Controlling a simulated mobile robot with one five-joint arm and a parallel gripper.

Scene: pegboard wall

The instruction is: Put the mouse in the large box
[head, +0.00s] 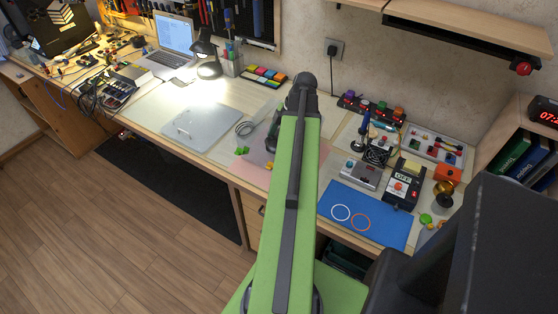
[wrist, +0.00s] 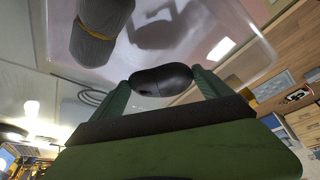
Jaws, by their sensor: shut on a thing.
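My gripper (wrist: 163,86) has its two green fingers closed on the sides of a black mouse (wrist: 160,79) in the wrist view. The mouse is held in the air. Beyond it lies a clear, pinkish surface with a rounded rim (wrist: 272,62), and a dark shadow falls on it. It looks like a box or tray, but I cannot tell its depth or whether it is the large box. In the head view, a pink area (head: 262,170) shows on the desk, partly behind my green arm. My arm hides the mouse there.
A grey ribbed roll with a yellow band (wrist: 103,30) shows over the pinkish surface. A blue mat (head: 365,215) and several devices stand to the right.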

